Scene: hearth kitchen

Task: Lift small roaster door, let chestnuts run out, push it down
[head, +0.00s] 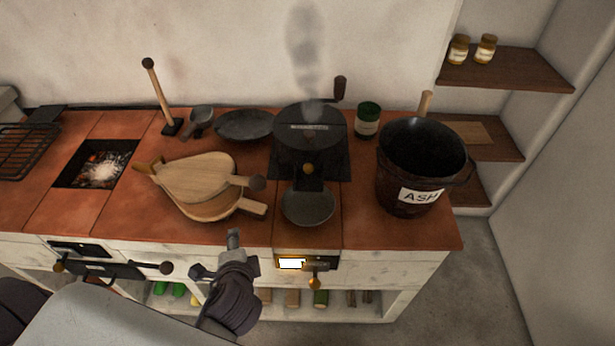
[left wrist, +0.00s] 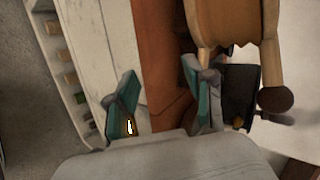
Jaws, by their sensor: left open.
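The dark roaster drum (head: 310,132) stands on the tiled counter, with smoke rising above it and a crank (head: 340,90) at its back right. A small brass knob (head: 308,168) shows at its front, at the small door; the door looks down. A dark round pan (head: 308,205) sits below the front and looks empty. No chestnuts show. My left gripper (head: 216,256) is open and empty in front of the counter edge, left of and nearer than the pan. In the left wrist view its two teal-padded fingers (left wrist: 165,95) are apart with nothing between them.
Wooden bellows (head: 200,180) lie left of the roaster; they also show in the left wrist view (left wrist: 230,20). A black ash bucket (head: 420,160) stands close on the right, a green jar (head: 367,120) behind. A glowing fire pit (head: 98,165) is at left.

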